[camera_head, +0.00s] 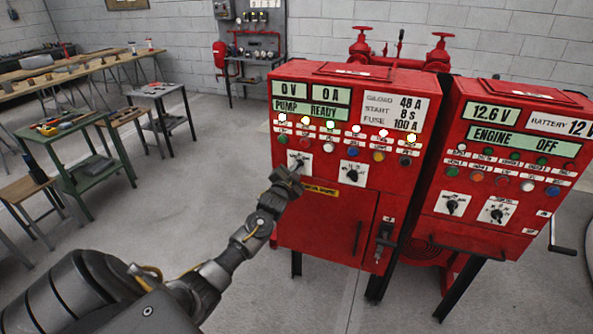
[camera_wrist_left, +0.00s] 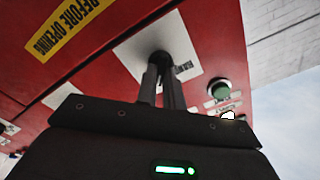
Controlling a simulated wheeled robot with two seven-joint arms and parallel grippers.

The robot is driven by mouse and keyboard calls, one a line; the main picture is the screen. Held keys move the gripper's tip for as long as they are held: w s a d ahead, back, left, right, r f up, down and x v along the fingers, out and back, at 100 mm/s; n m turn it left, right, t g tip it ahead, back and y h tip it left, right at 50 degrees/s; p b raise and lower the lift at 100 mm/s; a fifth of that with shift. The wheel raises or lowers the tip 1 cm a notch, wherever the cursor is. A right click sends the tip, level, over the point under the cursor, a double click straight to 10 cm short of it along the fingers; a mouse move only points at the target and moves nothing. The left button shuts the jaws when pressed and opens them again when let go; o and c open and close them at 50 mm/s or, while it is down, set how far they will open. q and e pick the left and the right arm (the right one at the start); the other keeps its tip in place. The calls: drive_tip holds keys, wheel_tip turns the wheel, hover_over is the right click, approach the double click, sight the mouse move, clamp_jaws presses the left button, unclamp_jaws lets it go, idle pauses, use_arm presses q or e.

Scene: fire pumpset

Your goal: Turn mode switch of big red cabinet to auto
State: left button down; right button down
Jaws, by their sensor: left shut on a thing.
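The big red cabinet (camera_head: 330,215) stands in the middle of the head view, with displays reading "PUMP READY". Its left rotary switch sits on a white plate (camera_head: 302,158) at the lower left of the panel. My left gripper (camera_head: 291,173) reaches this switch from below left and partly covers it. In the left wrist view, the narrow fingers of my left gripper (camera_wrist_left: 163,78) are closed on the black switch knob (camera_wrist_left: 160,57) in front of its white plate. The knob's pointer and most plate lettering are hidden or unreadable. My right gripper is not in view.
A second black switch (camera_head: 352,174) is to the right on the same panel, below several lamps and buttons. A green button (camera_wrist_left: 220,89) lies close to the gripper. Another red cabinet (camera_head: 480,215) stands at right. Workbenches (camera_head: 75,155) are at left; the floor between is clear.

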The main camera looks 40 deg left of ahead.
use_arm(q)
drive_tip(key=shift+r+m, duration=0.15)
drive_tip(key=shift+m, duration=0.15)
drive_tip(key=c, duration=1.5)
unclamp_jaws()
drive_tip(key=shift+w, duration=0.15)
drive_tip(key=b+v, duration=0.3)
drive_tip(key=v, duration=0.8)
drive_tip(key=shift+w, duration=0.1)
